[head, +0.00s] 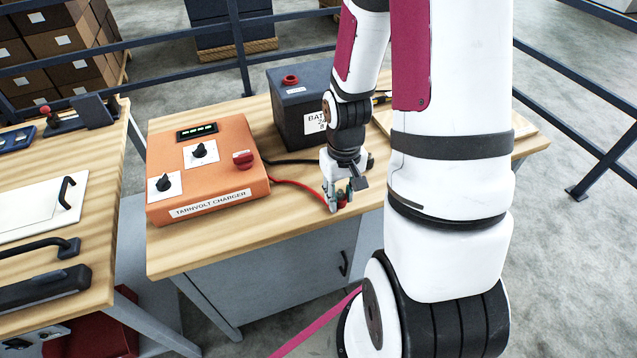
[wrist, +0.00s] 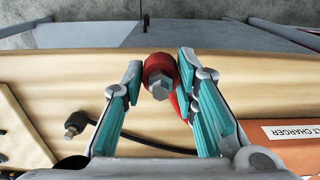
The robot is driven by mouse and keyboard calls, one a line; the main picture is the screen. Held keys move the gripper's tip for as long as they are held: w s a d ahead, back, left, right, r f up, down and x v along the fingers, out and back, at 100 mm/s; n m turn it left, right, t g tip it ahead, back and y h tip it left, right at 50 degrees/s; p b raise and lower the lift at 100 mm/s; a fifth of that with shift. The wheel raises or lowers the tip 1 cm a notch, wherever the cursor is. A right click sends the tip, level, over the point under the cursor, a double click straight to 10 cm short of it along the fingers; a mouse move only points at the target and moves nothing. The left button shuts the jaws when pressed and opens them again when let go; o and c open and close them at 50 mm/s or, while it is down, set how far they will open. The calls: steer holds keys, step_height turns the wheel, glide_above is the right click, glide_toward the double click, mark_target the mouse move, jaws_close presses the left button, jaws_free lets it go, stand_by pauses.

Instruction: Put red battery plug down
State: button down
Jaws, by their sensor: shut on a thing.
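My gripper (head: 338,200) is low over the front part of the wooden bench, right of the orange charger. In the wrist view its teal-padded fingers (wrist: 160,92) are shut on the red battery plug (wrist: 158,72), a round red body with a grey metal hex end. A red cable (head: 298,184) runs from the charger to the plug. In the head view the fingers mostly hide the plug. I cannot tell whether it touches the bench top.
The orange charger (head: 205,167) stands left of my gripper. A dark battery (head: 297,119) with a red terminal (head: 290,80) stands behind it. A black plug (wrist: 75,124) on a black cable lies in the wrist view. Bare bench top (head: 240,237) lies along the front edge.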

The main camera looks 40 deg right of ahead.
steer(key=shift+s+a+f, duration=0.1)
steer(key=shift+s+a, duration=0.05)
steer(key=shift+s, duration=0.5)
steer(key=shift+s+a, duration=0.15)
steer(key=shift+s, duration=0.45)
steer(key=b, duration=0.1)
steer(key=w+b, duration=0.1)
steer(key=b, duration=0.1)
steer(key=w+b, duration=0.1)
steer(key=b, duration=0.1)
steer(key=shift+w+d+f, duration=0.25)
steer(key=shift+d+f, duration=0.05)
steer(key=w+d, duration=0.1)
steer(key=w, duration=0.3)
steer(key=w+d, duration=0.1)
steer(key=w, duration=0.3)
steer(key=w+d+f, duration=0.1)
steer(key=w, duration=0.3)
steer(key=shift+w+d, duration=0.2)
steer(key=shift+d, duration=0.05)
steer(key=shift+w, duration=0.1)
steer(key=shift+d+f, duration=0.1)
steer(key=shift+f, duration=1.65)
steer(key=shift+f, duration=0.15)
steer(key=c, duration=1.3)
jaws_free()
